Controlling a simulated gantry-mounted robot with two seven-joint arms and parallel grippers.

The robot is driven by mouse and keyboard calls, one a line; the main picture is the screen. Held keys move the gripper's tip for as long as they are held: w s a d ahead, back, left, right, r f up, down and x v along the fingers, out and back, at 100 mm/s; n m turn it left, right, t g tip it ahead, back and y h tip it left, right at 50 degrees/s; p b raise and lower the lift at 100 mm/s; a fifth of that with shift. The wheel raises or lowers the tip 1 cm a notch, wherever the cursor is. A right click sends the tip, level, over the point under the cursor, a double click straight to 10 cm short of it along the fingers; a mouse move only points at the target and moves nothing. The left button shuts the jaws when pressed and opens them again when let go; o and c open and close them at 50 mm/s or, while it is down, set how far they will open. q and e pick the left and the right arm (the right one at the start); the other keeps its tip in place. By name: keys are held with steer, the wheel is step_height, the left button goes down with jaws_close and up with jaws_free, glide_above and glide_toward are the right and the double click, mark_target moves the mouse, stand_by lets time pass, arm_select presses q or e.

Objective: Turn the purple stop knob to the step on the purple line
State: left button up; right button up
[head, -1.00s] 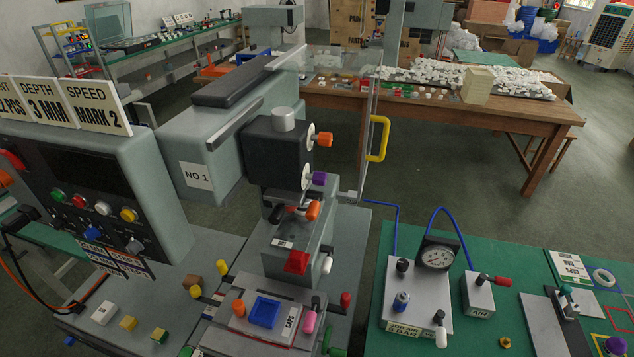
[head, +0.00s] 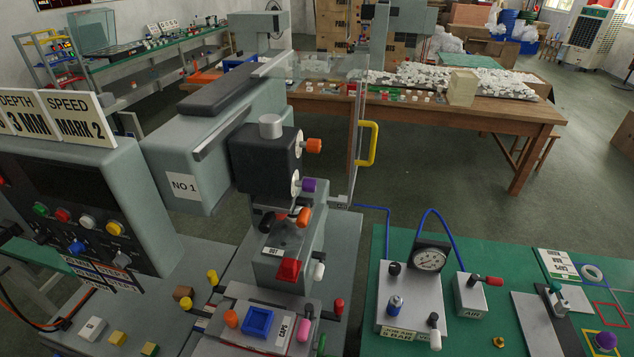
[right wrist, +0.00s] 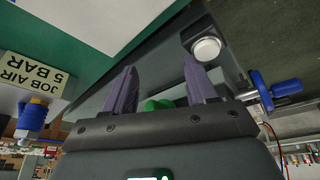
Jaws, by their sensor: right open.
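The purple stop knob (head: 308,185) sticks out to the right from a white dial (head: 296,183) on the dark head block of the pad printer. An orange knob (head: 313,146) sits on a similar dial above it. The purple line and its steps are too small to make out. My right gripper (right wrist: 158,92) shows only in the right wrist view, its two purple-grey fingers apart with nothing held. A green rounded thing (right wrist: 158,104) shows between and behind the fingers. The purple knob is not in that view. My left gripper is in no view.
A clear guard door with a yellow handle (head: 367,143) stands right of the printer head. A green bench (head: 460,335) holds a pressure gauge (head: 429,259) and air valve. A blue-handled part (right wrist: 278,88) is right of the fingers in the wrist view.

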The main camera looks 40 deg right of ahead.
steer(key=w+d+r+m+t+h+p, duration=0.1)
steer(key=w+d+r+m+t+p, duration=0.2)
steer(key=w+r, duration=0.4)
steer(key=m+t+y+p, duration=0.7)
steer(key=m+y+p, duration=0.7)
steer(key=m, duration=1.3)
glide_toward(315, 186)
steer(key=w+a+h, duration=0.1)
steer(key=w+a, duration=0.1)
steer(key=w, duration=0.1)
steer(key=w+a+r+h, duration=0.1)
steer(key=w+a, duration=0.1)
steer(key=a, duration=0.1)
steer(key=shift+w+r, duration=0.1)
steer(key=shift+w, duration=0.25)
steer(key=shift+x, duration=1.3)
